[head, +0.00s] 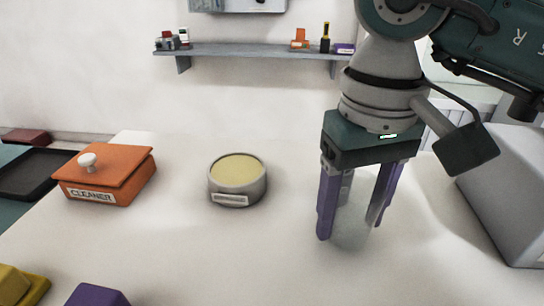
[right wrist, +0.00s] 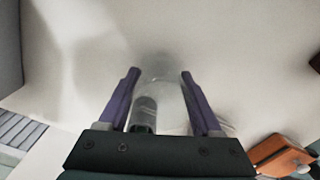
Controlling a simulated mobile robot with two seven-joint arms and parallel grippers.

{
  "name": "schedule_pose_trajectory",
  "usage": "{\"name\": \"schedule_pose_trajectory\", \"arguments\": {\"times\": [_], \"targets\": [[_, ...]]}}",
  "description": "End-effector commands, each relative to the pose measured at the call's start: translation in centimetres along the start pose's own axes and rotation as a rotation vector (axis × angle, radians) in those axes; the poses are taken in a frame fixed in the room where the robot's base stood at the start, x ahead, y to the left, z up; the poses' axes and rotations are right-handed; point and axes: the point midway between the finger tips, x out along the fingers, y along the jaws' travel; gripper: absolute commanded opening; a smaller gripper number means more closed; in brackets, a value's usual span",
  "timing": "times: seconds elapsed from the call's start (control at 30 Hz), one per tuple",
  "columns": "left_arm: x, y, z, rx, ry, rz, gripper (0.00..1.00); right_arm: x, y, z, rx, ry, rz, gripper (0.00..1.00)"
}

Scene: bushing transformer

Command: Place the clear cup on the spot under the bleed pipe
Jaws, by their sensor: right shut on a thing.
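The clear cup (head: 352,232) is between the purple fingers of my right gripper (head: 349,228), low over the white table. It is see-through and faint, so I cannot tell whether its base touches the table. In the right wrist view, the clear cup (right wrist: 160,82) shows between the two fingers of the right gripper (right wrist: 158,76), which are shut on it. I cannot make out the bleed pipe or the spot under it in either view. My left gripper is not in view.
A round grey tin (head: 238,181) with a yellowish top stands left of the gripper. An orange cleaner box (head: 104,174) is farther left, beside a black tray (head: 36,173). A grey box (head: 508,190) stands at right. A wall shelf (head: 250,50) holds small items. The table's middle front is clear.

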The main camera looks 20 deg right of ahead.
Motion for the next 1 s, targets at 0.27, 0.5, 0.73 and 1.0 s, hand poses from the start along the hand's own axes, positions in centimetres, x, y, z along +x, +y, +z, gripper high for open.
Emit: {"name": "schedule_pose_trajectory", "arguments": {"times": [0.27, 0.5, 0.73, 1.0], "targets": [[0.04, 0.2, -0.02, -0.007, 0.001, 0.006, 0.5, 1.1, -0.02, 0.0, -0.002, 0.001, 0.0, 0.11], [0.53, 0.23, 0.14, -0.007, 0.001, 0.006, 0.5, 1.49, 0.02, -0.03, -0.001, 0.002, 0.001, 0.67], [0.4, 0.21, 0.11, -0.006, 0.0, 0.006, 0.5, 1.36, 0.0, 0.0, -0.001, 0.001, 0.0, 0.93], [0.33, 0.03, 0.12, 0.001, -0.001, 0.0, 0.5, 1.29, -0.01, 0.01, -0.001, 0.001, 0.0, 0.96]]}}
